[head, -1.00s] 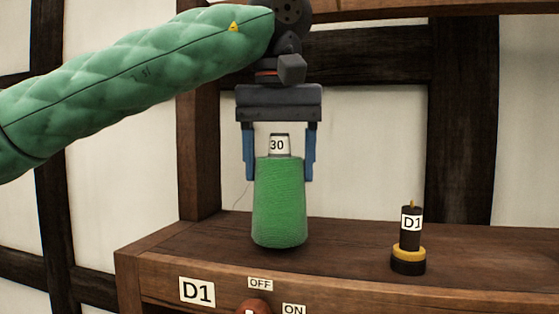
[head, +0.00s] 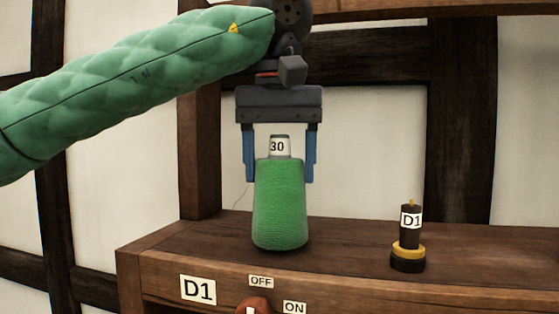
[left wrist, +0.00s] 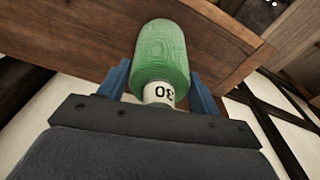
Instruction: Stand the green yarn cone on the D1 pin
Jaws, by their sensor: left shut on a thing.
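The green yarn cone (head: 280,205) is upright in the head view, with a white top labelled 30. My left gripper (head: 280,180) points down with its blue fingers on either side of the cone's upper part, shut on it. The left wrist view also shows the cone (left wrist: 162,55) between the fingers (left wrist: 160,85). Whether the cone's base touches the shelf, I cannot tell. The D1 pin (head: 410,235), black with a yellow collar and a D1 label, stands bare on the shelf to the right of the cone. My right gripper is not in view.
The wooden shelf (head: 340,240) is clear between cone and pin. Its front edge carries a D1 plate (head: 198,290), OFF and ON labels and a reddish-brown knob (head: 256,306). A wooden post (head: 200,150) rises at the left, and a beam crosses behind.

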